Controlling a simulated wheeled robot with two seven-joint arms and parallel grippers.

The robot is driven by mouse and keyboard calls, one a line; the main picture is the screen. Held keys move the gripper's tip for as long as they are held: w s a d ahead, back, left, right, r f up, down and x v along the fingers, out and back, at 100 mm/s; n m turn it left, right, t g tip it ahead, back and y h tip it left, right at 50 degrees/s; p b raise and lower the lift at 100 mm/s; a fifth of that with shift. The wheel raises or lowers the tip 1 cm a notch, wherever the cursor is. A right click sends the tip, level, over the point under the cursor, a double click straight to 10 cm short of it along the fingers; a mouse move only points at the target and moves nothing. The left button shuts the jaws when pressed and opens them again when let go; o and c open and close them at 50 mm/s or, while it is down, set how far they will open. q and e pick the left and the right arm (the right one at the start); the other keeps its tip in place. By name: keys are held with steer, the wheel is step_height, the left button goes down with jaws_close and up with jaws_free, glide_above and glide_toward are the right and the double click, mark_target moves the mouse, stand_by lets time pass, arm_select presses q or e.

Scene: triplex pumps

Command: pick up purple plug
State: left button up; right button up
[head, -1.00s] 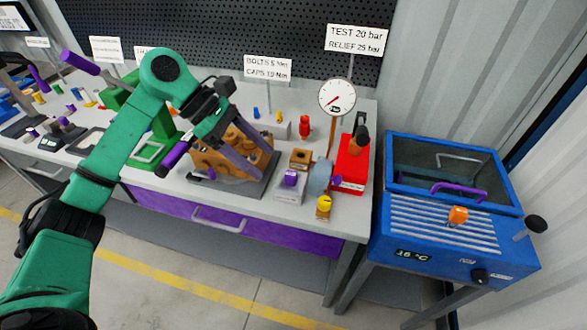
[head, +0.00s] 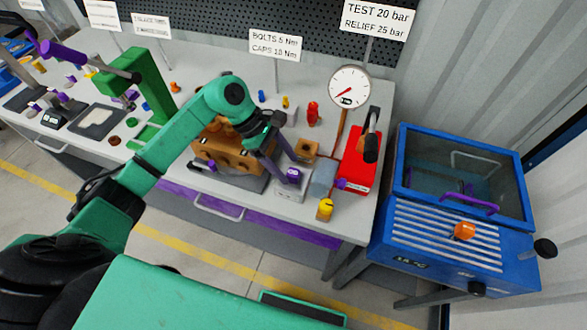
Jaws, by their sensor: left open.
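The purple plug (head: 293,174) sits upright on a small pale block (head: 291,190) near the front edge of the bench. My left gripper (head: 287,168) reaches down from the left, just above and around the plug. Its two purple fingers are spread apart, one to the left of the plug and one behind it. I cannot tell whether either finger touches the plug. My right gripper is not in view.
A brown pump block (head: 225,155) stands under my left forearm. A tan block (head: 307,149), a grey block (head: 322,179), a yellow-capped part (head: 325,208) and a red pump box (head: 358,165) stand to the right. The pressure gauge (head: 349,87) rises behind.

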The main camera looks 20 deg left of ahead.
arm_select(q)
steer(key=shift+x, duration=1)
steer(key=c, duration=1)
steer(key=shift+s, duration=0.1)
jaws_close()
steer(key=shift+r, duration=0.15)
